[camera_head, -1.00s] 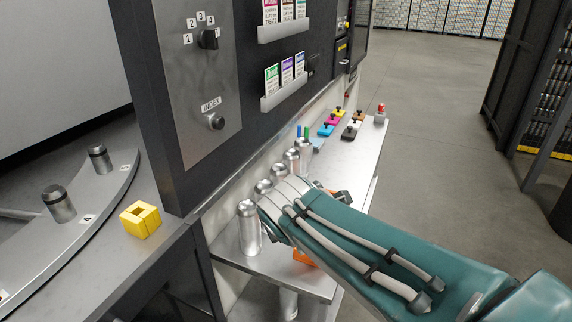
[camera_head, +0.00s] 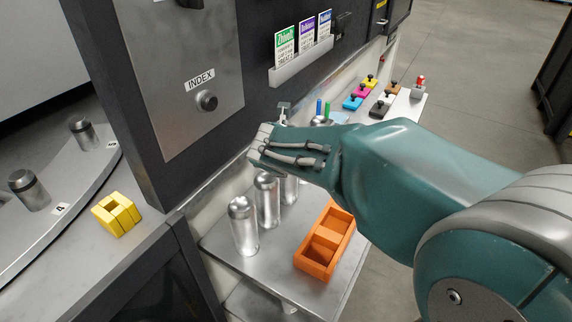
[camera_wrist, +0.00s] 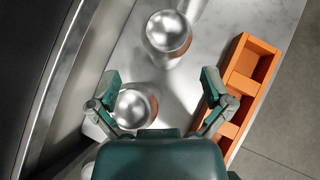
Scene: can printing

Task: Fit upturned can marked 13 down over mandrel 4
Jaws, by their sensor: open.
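Mandrel 4 (camera_head: 30,190), a short grey post with a dark band, stands on the curved metal table at the left, beside its label "4" (camera_head: 60,208). Several plain silver upturned cans stand in a row on a metal shelf, the nearest (camera_head: 243,226) at the front. No 13 is readable, so I cannot tell which can bears it. In the wrist view my gripper (camera_wrist: 160,86) is open and empty above the row. One can (camera_wrist: 135,106) shows below, between the fingers, and another (camera_wrist: 168,34) lies beyond the fingertips. My arm hides the row's far part in the head view.
An orange compartmented tray (camera_head: 312,262) lies on the shelf (camera_head: 279,250), right of the cans. A yellow block (camera_head: 116,214) sits beside the mandrel table. The panel with the INDEX knob (camera_head: 206,101) rises behind the cans. Coloured blocks (camera_head: 366,88) stand farther along.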

